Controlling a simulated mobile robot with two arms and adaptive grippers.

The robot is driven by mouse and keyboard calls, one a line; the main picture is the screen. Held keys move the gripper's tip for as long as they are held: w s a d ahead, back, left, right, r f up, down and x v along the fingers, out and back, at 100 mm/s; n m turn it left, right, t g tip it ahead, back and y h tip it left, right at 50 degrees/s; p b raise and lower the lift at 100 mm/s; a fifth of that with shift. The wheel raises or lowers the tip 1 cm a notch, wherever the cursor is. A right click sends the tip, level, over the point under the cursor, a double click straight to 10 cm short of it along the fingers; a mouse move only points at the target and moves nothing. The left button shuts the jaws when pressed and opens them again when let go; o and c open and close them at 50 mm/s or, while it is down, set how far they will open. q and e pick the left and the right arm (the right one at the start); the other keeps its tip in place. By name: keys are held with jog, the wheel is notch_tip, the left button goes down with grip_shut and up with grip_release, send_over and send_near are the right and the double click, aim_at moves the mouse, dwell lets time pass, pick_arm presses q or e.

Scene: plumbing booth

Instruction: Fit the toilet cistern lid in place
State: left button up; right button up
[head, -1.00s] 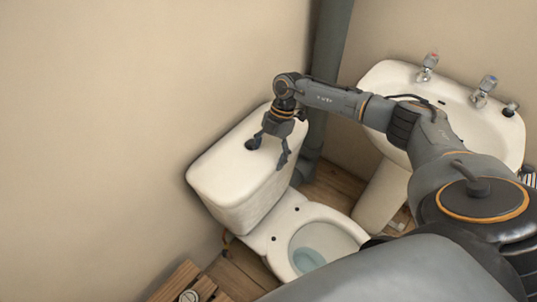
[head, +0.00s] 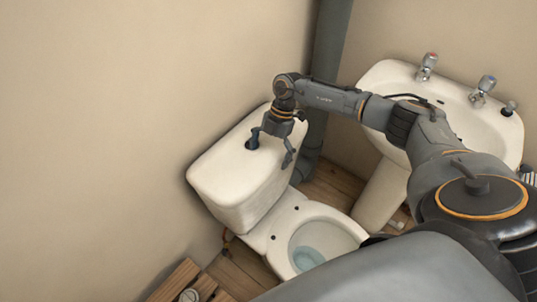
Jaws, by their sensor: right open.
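The white cistern lid (head: 228,169) lies on top of the toilet cistern (head: 250,209) and appears seated along its visible edges. A dark round hole shows in the lid beside my gripper's left finger. My right gripper (head: 271,150) is open, with its fingers spread and pointing down at the right part of the lid. One finger is by the hole and the other is near the lid's front edge; I cannot tell whether they touch it. Nothing is held between them. My left gripper is not in view.
The toilet bowl (head: 325,232) stands open in front of the cistern. A white basin (head: 468,118) with taps is at the right, and a dark vertical pipe (head: 328,60) stands behind my right arm. A wooden crate (head: 177,281) is at the bottom left.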

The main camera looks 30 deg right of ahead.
jog(key=shift+s+d+f, duration=0.1)
jog(key=shift+f, duration=0.1)
jog(key=v, duration=1.2)
jog(key=shift+r, duration=0.1)
